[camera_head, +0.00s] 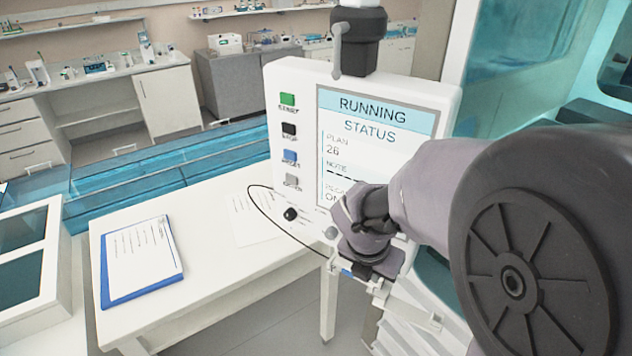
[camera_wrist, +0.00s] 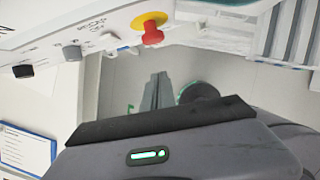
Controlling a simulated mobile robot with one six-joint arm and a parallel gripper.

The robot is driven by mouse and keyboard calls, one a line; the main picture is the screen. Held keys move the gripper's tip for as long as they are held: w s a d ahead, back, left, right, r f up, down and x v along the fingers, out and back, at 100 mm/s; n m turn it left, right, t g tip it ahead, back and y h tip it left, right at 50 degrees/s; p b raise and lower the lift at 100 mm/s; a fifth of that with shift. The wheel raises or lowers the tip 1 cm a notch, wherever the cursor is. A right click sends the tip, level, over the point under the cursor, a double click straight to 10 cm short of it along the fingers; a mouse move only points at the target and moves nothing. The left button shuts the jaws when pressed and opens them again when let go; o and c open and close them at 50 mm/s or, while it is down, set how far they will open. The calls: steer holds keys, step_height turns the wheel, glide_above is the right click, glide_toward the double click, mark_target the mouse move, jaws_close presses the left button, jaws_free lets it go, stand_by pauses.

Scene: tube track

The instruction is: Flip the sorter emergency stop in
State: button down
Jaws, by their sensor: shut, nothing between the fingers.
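The red emergency stop button (camera_wrist: 152,33) on a yellow collar shows near the top of the wrist view, on the panel's face. In the head view my arm hides it. My gripper (camera_wrist: 158,78) is shut and empty. Its dark fingers point up the wrist view, and the tips appear below the red button, with a gap between them in the picture. Whether the button is pressed in cannot be told.
Green (camera_head: 287,99), black (camera_head: 289,129), blue (camera_head: 290,157) and grey (camera_head: 292,181) buttons line the panel's left side, above a black knob (camera_head: 290,214). A white table (camera_head: 215,205) with a blue clipboard (camera_head: 108,285) stands at left. A cable loops beside the panel.

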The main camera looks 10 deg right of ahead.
steer(key=w+d+f, duration=0.1)
steer(key=d, duration=0.1)
steer(key=w+d+f, duration=0.1)
steer(key=w, duration=0.1)
steer(key=shift+w+d+f+b, duration=0.15)
steer(key=shift+d+f+b, duration=0.15)
steer(key=shift+d+f, duration=0.05)
